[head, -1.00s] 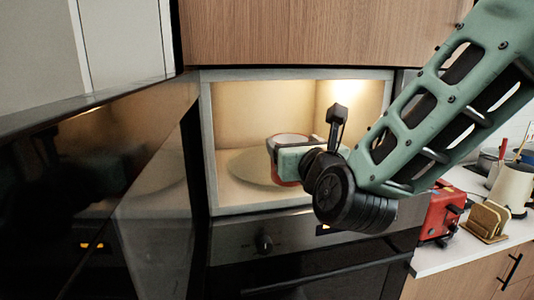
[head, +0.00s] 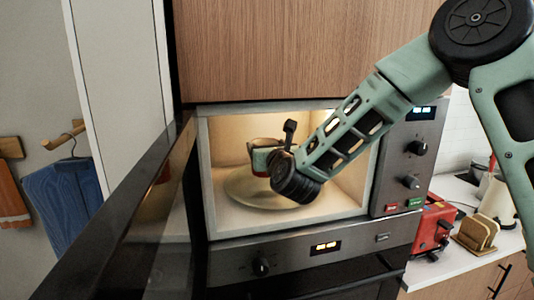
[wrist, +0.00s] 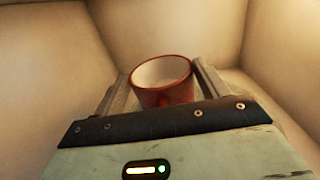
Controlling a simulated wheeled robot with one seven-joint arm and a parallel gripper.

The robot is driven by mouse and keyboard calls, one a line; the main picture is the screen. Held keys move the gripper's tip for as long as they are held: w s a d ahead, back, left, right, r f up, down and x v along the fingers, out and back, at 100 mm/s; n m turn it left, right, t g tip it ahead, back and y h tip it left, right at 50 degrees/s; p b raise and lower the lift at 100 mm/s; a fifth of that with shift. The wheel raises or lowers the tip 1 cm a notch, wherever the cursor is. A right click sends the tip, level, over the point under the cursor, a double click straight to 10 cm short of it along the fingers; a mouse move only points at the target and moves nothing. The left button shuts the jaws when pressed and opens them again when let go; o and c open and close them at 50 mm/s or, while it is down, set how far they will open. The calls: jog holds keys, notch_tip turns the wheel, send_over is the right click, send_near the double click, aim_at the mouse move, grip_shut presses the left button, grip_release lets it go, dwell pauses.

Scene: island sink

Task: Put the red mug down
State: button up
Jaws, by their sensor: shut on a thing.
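The red mug (wrist: 163,82) sits upright between the two fingers of my gripper (wrist: 162,84) in the wrist view, its pale inside showing. My gripper is shut on it. In the head view the mug (head: 261,158) is inside the lit microwave, above the round turntable plate (head: 240,195), and is partly hidden by my gripper (head: 262,155). I cannot tell whether its base touches the plate.
The microwave (head: 390,185) is open, its dark door (head: 130,215) swung out to the left. Its walls and ceiling are close around my gripper. An oven (head: 290,248) is below.

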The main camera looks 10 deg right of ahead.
jog(key=shift+w+r, duration=0.1)
jog(key=shift+w, duration=0.2)
jog(key=shift+w+f+p, duration=0.2)
jog(key=shift+p, duration=0.2)
jog(key=shift+f+p, duration=0.9)
jog(key=shift+f, duration=0.75)
jog(key=shift+f, duration=0.15)
jog(key=o, duration=1.2)
jog(key=shift+c, duration=0.2)
